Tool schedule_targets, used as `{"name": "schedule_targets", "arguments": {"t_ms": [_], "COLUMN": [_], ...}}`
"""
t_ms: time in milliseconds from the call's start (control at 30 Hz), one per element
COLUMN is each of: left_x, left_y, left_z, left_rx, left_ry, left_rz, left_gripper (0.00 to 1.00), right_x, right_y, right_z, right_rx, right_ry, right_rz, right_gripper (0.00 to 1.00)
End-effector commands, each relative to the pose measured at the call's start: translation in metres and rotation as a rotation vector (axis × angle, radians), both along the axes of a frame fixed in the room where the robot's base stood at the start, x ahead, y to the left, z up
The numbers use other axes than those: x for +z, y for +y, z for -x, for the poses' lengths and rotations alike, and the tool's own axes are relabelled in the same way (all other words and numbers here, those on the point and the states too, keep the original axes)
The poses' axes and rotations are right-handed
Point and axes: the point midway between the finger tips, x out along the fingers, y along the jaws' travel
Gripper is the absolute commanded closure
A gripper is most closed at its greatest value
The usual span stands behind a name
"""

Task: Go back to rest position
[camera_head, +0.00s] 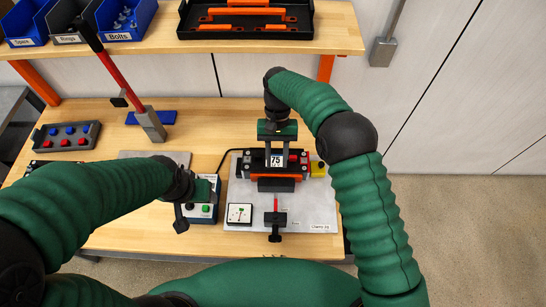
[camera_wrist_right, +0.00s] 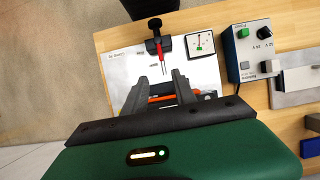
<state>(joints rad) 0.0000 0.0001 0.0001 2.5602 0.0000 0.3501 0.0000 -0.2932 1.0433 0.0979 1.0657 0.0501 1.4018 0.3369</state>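My right gripper (camera_head: 276,158) is above the metal fixture plate (camera_head: 308,213), pointing down at a black and orange clamped unit (camera_head: 277,184) with a white "75" label. In the right wrist view its two fingers (camera_wrist_right: 161,84) stand apart, with the black and orange unit (camera_wrist_right: 163,97) seen beyond and between them; whether they touch it is unclear. My left gripper (camera_head: 190,207) is low over the control box (camera_head: 206,212), left of the plate. Its fingers are mostly hidden by the wrist, so its opening does not show.
A red-handled toggle clamp (camera_head: 276,218) and a gauge (camera_head: 239,213) sit at the plate's front. A yellow block (camera_head: 318,169) is on its right. A red-shafted tool (camera_head: 122,80) stands at left near a button tray (camera_head: 66,136). Blue bins (camera_head: 125,20) are on the shelf above.

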Motion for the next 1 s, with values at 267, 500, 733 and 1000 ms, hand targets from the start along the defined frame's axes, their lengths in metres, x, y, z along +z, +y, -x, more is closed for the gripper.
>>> {"name": "schedule_targets", "arguments": {"t_ms": [267, 500, 733, 1000], "left_x": [-0.003, -0.04, -0.079, -0.098], "left_y": [0.0, 0.0, 0.0, 0.0], "left_z": [0.0, 0.0, 0.0, 0.0], "left_rx": [0.0, 0.0, 0.0, 0.0], "left_ry": [0.0, 0.0, 0.0, -0.001], "left_rz": [0.0, 0.0, 0.0, 0.0], "left_gripper": [0.37, 0.37, 0.37, 0.37], "right_x": [-0.001, -0.004, -0.017, -0.036], "right_y": [0.001, -0.063, -0.15, -0.19], "right_z": [-0.001, 0.012, 0.079, 0.15], "right_rx": [-0.001, -0.009, -0.013, -0.005], "right_ry": [-0.007, -0.195, -0.449, -0.617], "right_rz": [0.001, -0.023, -0.024, -0.001], "right_gripper": [0.67, 0.67, 0.67, 0.67]}}
